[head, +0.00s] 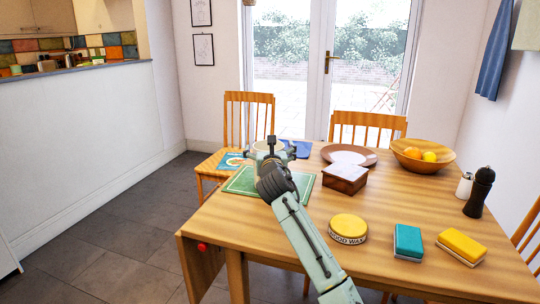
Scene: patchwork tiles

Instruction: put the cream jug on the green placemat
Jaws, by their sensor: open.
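The green placemat (240,184) lies on the left part of the wooden table, partly covered in the picture by my arm. My gripper (270,147) is over the far edge of the placemat, pointing away from me, and is open. A pale, cream-coloured rounded thing (258,146) shows just at the gripper's tip. It looks like the cream jug, but most of it is hidden behind my gripper. I cannot tell whether the fingers are around it or touching it.
A blue mat (299,147), a picture card (232,161), a brown plate (349,155) and a wooden box (345,178) are near the gripper. A fruit bowl (423,156), wax tin (348,228), sponges (408,242), salt shaker (464,185) and pepper mill (479,192) stand farther right.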

